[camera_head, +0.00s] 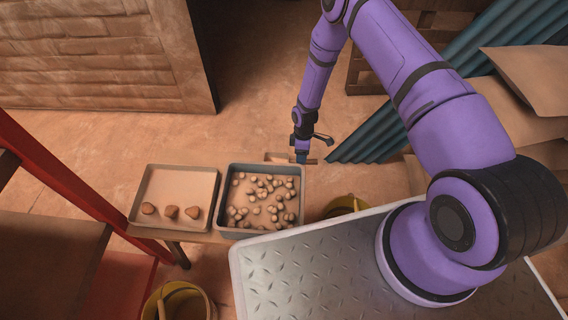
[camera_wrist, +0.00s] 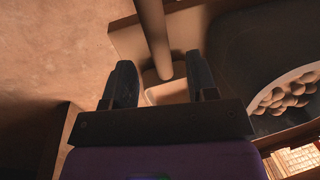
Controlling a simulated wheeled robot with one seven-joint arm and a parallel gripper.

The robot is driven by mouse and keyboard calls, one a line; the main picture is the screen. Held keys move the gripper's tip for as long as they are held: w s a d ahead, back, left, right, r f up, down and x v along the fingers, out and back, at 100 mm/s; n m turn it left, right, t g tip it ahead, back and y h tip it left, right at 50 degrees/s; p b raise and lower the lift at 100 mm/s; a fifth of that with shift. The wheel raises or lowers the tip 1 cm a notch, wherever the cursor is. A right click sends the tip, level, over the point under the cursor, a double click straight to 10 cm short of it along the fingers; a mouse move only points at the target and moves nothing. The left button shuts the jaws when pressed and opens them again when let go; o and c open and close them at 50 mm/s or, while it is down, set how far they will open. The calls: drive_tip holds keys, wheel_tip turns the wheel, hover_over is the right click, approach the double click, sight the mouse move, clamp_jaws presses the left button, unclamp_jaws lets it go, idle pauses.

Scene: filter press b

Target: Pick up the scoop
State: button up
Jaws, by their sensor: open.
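My gripper (camera_wrist: 160,78) is open in the wrist view, with one dark finger on each side. What looks like the scoop's brown rod-like handle (camera_wrist: 154,38) runs down from the top edge, and its lower end lies between the fingers in the picture. I cannot tell whether the fingers touch the handle. In the head view my gripper (camera_head: 301,157) points down just behind the grey bin, and the scoop is too small to make out clearly there.
The grey bin (camera_head: 233,168) holds many round lumps; its dark wall (camera_wrist: 232,60) shows at right in the wrist view. A shallow tray (camera_head: 180,182) with three lumps stands to its left. Yellow buckets (camera_head: 190,291) stand low. A red frame (camera_head: 70,175) is at left, blue corrugated sheets (camera_head: 400,112) at right.

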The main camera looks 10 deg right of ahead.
drive_tip(key=shift+s+a+f, duration=0.1)
drive_tip(key=shift+s+f, duration=0.1)
drive_tip(key=shift+f, duration=0.95)
drive_tip(key=shift+s+a+f, duration=0.1)
drive_tip(key=shift+s+f, duration=0.1)
drive_tip(key=shift+f, duration=0.9)
clamp_jaws()
drive_tip(key=shift+r, duration=0.1)
wheel_tip(320, 180, up, 10)
drive_tip(key=shift+f, duration=0.1)
